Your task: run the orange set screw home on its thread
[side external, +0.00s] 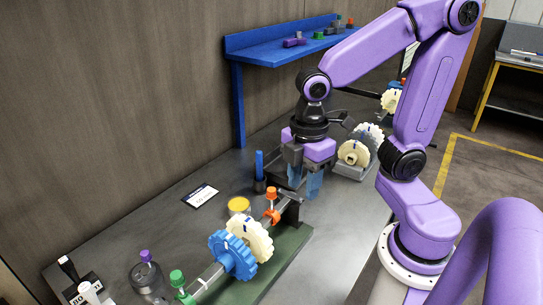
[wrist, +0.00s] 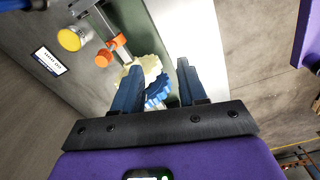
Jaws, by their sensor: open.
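The orange set screw (side external: 271,193) stands upright with its wide head above an orange collar (side external: 272,215) on the grey shaft; some shank shows between them. In the wrist view the screw's head (wrist: 103,58) lies left of my fingers, with the collar (wrist: 117,42) behind it. My gripper (side external: 304,182) is open and empty, pointing down, to the right of the screw and apart from it. In the wrist view my gripper (wrist: 158,65) shows both blue fingers spread, with the gears beyond them. How deep the thread goes is hidden.
A cream gear (side external: 256,237) and blue gear (side external: 232,256) sit on the shaft, with a green screw (side external: 177,279) at its near end. A yellow-topped can (side external: 239,205) and blue-handled tool (side external: 259,170) stand behind. A grey tray (side external: 352,171) holds more gears.

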